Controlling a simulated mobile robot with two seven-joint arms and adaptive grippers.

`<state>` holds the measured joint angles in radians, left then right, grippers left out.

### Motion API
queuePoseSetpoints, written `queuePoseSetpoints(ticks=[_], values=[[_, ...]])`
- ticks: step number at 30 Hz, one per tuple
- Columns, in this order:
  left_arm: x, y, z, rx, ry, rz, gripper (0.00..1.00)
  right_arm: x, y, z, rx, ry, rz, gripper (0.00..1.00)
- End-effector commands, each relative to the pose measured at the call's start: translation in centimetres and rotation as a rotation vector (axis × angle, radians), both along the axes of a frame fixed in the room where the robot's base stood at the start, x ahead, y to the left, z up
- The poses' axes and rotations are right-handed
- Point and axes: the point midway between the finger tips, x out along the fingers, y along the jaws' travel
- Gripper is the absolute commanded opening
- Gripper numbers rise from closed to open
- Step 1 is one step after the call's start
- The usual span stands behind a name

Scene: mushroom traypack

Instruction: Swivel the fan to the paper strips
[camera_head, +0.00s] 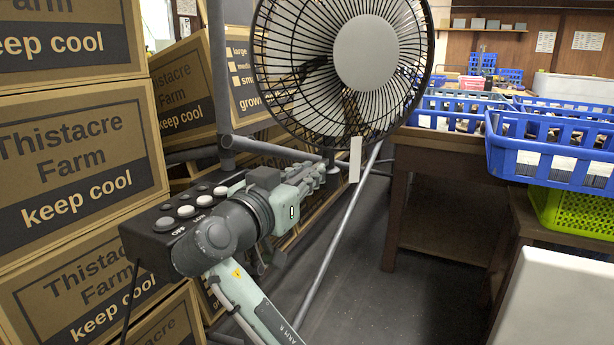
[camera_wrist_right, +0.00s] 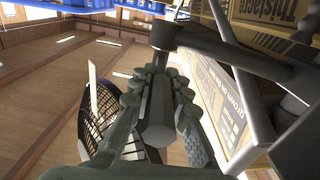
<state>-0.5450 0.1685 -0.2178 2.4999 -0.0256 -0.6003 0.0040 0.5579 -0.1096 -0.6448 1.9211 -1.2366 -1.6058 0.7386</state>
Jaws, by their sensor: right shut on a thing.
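The fan (camera_head: 340,65) has a round black cage with a grey hub disc, facing mostly toward me in the head view. In the wrist view the dark cage (camera_wrist_right: 97,112) shows beside the fingers. My right gripper (camera_head: 325,172) is just below the cage. In the wrist view its fingers (camera_wrist_right: 158,100) are shut on a grey faceted handle (camera_wrist_right: 157,118). One white paper strip (camera_head: 355,160) hangs upright in front of the cage's lower edge; I cannot tell whether it touches. It seems to show in the wrist view too (camera_wrist_right: 92,72). My left gripper is not in view.
Stacked cardboard boxes (camera_head: 75,150) fill the left. A black button box (camera_head: 180,215) stands close to my right arm. Grey metal poles (camera_head: 218,75) rise beside the fan. Blue crates (camera_head: 555,150) stand right, above a green crate (camera_head: 575,210). The floor (camera_head: 390,300) between is clear.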

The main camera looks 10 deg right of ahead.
Motion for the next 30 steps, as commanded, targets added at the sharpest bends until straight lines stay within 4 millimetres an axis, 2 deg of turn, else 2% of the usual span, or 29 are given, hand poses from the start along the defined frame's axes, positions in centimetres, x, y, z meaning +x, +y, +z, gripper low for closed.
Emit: queuePoseSetpoints(ticks=[10, 11, 16, 26, 30], values=[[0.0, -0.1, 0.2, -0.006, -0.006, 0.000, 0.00, 0.1, 0.1, 0.2, -0.003, -0.004, 0.005, 0.00], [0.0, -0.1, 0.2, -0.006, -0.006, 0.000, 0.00, 0.1, 0.1, 0.2, -0.003, -0.004, 0.005, 0.17], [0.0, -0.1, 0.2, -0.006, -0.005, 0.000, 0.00, 0.1, 0.1, 0.1, -0.003, -0.003, 0.003, 0.38], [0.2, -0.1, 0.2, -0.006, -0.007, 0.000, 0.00, -0.1, 0.2, 0.0, -0.001, 0.000, 0.002, 0.39], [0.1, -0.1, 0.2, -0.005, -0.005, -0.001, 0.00, -1.1, 1.2, 0.0, 0.000, 0.000, 0.003, 0.39]])
